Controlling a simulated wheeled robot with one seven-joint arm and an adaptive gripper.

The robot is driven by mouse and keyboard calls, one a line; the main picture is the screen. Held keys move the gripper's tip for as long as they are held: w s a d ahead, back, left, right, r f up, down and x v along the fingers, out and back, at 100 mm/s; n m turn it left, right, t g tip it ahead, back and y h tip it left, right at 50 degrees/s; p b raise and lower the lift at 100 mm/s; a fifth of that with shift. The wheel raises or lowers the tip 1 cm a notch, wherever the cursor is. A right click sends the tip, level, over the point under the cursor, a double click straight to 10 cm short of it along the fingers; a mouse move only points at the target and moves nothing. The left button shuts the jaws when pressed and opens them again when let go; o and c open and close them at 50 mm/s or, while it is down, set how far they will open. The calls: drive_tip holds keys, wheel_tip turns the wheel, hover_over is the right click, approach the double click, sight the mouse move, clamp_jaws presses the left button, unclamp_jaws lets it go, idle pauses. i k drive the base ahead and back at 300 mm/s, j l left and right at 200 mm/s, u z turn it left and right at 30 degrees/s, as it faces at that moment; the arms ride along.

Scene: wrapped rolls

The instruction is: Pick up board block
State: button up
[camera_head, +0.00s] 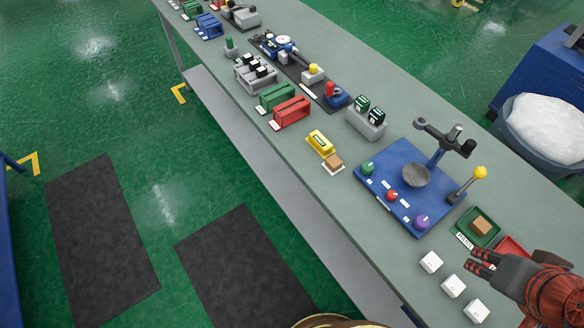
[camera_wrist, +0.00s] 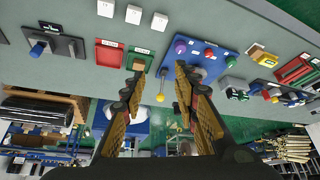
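Two brown blocks are in view, and I cannot tell which one is the board block. One brown block (camera_head: 481,226) sits in a green tray (camera_head: 463,238) at the right of the bench; it shows in the wrist view (camera_wrist: 138,64), partly behind a finger. The other brown block (camera_head: 333,161) lies on a small white card beside the blue board (camera_head: 378,184); it shows in the wrist view (camera_wrist: 263,57). My gripper (camera_head: 477,259) is over the bench near the green tray, in front of a red tray. In the wrist view my gripper (camera_wrist: 157,82) is open, with nothing between its fingers.
Several white cubes (camera_head: 452,286) stand near the front edge. The blue board carries coloured knobs, a grey bowl (camera_head: 416,176) and a post. A yellow-knobbed lever (camera_head: 480,173) stands beside it. Red bins (camera_head: 292,112) and other fixtures fill the far bench.

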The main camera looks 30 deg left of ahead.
sight(333, 163)
drive_tip(key=u, duration=1.2)
drive_tip(key=z, duration=1.9)
drive_tip(key=u, duration=1.9)
drive_tip(key=i+j+z, duration=0.15)
drive_tip(key=i+j, duration=0.15)
drive_tip(key=i+j+z, duration=0.1)
drive_tip(key=i+j, duration=0.15)
drive_tip(key=j, duration=0.15)
drive_tip(key=i+j+z, duration=0.15)
drive_tip(key=i+j, duration=0.1)
drive_tip(key=j, duration=0.1)
